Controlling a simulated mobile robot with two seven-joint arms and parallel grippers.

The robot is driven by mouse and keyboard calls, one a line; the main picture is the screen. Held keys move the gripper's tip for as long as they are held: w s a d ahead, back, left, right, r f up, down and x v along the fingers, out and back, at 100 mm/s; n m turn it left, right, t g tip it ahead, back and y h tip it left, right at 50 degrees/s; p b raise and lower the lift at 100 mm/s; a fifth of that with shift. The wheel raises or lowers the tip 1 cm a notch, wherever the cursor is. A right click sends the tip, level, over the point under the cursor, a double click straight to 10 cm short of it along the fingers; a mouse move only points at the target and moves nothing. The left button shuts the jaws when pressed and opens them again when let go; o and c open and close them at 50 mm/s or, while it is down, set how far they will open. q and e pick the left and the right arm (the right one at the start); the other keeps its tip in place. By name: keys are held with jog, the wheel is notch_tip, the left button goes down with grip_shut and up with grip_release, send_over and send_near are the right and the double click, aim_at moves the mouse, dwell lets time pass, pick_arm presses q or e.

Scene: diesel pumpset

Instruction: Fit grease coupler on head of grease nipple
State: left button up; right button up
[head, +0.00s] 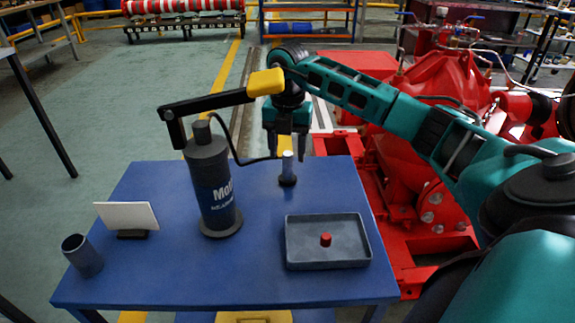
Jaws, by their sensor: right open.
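The grease coupler (287,160) looks like a small pale upright cylinder on a dark round foot near the far edge of the blue table. A black hose runs to it from the dark grey grease pump (211,182). My right gripper (287,150) points down just above the coupler, with its fingers apart and nothing seen between them. I cannot tell whether the fingertips are level with the coupler's top. I cannot make out the grease nipple; the red pumpset (440,85) stands behind and right of the table, partly hidden by my right arm. My left gripper is out of view.
The pump's black lever with a yellow handle (266,82) reaches close to my right wrist. On the blue table (150,270) stand a grey tray (300,263) holding a red cap (325,240), a white card (127,216) and a dark cup (83,258). The front middle is clear.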

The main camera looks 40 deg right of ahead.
aim_at(287, 154)
notch_tip(287, 154, down, 5)
jog(key=shift+w+r+b, duration=0.1)
jog(key=shift+r+b, duration=0.05)
jog(key=shift+b, duration=0.6)
jog(key=shift+c, duration=0.5)
grip_shut()
